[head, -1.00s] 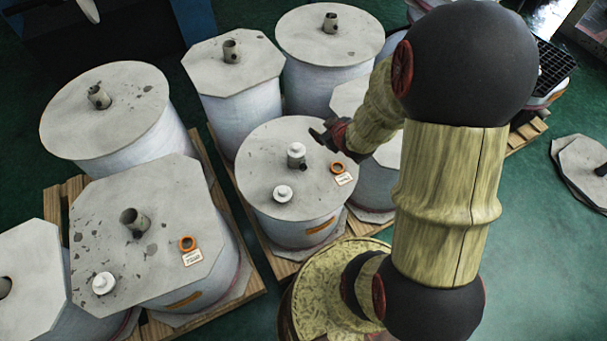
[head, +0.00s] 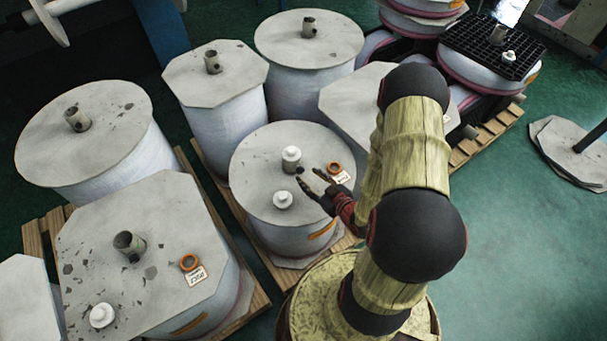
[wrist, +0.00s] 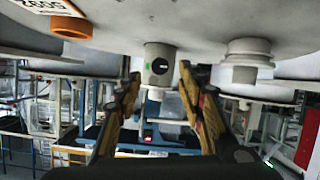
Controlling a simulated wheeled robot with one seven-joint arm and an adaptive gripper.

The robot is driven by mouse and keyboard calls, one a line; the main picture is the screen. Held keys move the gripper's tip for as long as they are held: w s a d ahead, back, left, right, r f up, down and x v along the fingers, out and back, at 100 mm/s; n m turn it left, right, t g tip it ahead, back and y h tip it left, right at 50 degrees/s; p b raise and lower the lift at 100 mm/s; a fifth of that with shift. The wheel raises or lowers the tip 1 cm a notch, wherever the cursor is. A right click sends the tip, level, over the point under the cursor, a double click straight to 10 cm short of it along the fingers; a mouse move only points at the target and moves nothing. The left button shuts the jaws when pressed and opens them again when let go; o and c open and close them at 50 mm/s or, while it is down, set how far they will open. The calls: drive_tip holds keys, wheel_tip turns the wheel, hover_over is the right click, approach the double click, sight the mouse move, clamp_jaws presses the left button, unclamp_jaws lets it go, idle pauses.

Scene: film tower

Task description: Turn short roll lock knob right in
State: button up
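A short round roll (head: 255,165) with a grey lid stands on a pallet in the head view. Its central core (head: 291,166) has a white cap. A white flanged knob (head: 283,200) sits in front of it. I cannot tell which of the two is the lock knob. My gripper (head: 309,178) is open just right of both, apparently empty. The wrist view looks inverted: the core (wrist: 160,65) with a dark hole shows between and beyond my fingertips (wrist: 160,77), and the white knob (wrist: 247,60) is outside the right finger. Contact cannot be seen.
An orange ring (head: 334,168) and a label (head: 343,177) lie on the lid near my gripper. An octagonal roll (head: 140,225) with similar fittings stands at front left. Taller rolls (head: 213,95) crowd behind. Open green floor (head: 510,260) lies to the right.

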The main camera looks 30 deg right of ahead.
sight(302, 172)
drive_tip(key=shift+b+x, duration=0.65)
drive_tip(key=shift+x, duration=1.75)
drive_tip(key=shift+c, duration=1.4)
clamp_jaws()
